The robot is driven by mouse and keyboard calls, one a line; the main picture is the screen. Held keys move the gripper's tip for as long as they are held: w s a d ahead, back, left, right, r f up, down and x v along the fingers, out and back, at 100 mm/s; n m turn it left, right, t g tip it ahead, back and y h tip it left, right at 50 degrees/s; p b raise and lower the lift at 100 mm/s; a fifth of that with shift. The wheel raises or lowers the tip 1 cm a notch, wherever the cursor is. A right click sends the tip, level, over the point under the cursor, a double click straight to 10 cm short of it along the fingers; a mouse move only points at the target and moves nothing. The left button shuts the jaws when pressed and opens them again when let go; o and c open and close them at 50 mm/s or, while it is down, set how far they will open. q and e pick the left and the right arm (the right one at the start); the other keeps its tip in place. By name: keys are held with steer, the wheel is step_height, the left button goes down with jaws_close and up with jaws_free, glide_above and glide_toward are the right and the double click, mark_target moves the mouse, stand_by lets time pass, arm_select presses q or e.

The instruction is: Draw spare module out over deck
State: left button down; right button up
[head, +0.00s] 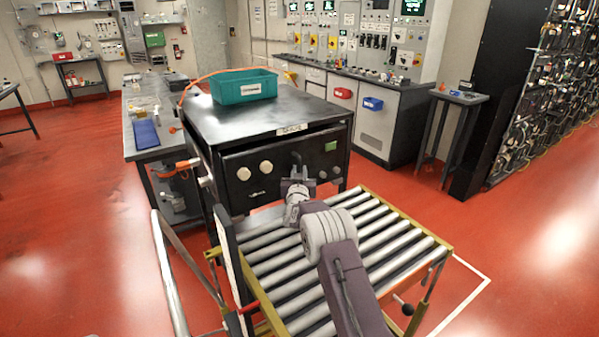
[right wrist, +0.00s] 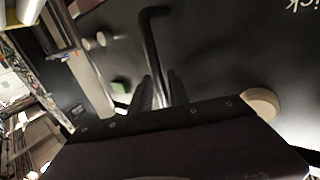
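The spare module (head: 275,170) is a black box with a dark front panel, pale round knobs and a green patch. It sits under the top of a black stand with a small label plate. The roller deck (head: 440,250), with a yellow frame and grey rollers, stands in front of it. My right gripper (head: 297,178) is at the module's front. In the right wrist view the two fingers (right wrist: 159,92) close around a black bent handle bar (right wrist: 150,40) on the dark panel (right wrist: 220,45). My left gripper is not in view.
A teal bin (head: 244,88) stands on top of the stand, with an orange cable beside it. A workbench (head: 150,103) is behind left. A small side table (head: 458,97) is at right. Red floor is open right of the deck.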

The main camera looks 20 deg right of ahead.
jaws_close()
stand_by(1.4)
